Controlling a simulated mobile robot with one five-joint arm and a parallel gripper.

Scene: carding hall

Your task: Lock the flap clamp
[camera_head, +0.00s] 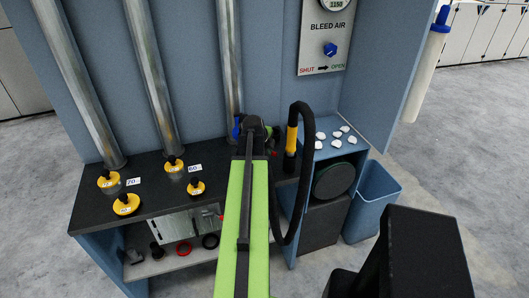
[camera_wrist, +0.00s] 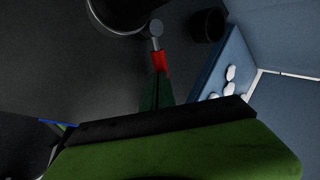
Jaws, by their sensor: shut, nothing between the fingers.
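In the wrist view, a short lever with a red grip (camera_wrist: 159,62) and a silver rounded end stands by a round metal part (camera_wrist: 120,10); it looks like the clamp's handle. The dark green fingers of my gripper (camera_wrist: 157,92) are shut and empty, just short of the red grip in the picture; I cannot tell whether they touch it. In the head view, my gripper (camera_head: 258,124) is at the foot of the right-hand pipe (camera_head: 229,60), and my arm hides most of the clamp. A small red spot (camera_head: 274,153) shows to its right.
A black hose (camera_head: 305,180) with a yellow collar (camera_head: 292,138) loops close to the right of my arm. Yellow-topped weights (camera_head: 126,204) stand on the dark bench (camera_head: 85,212) at left. A blue tray (camera_head: 357,146) with white pieces and a blue bin (camera_head: 372,205) are at right.

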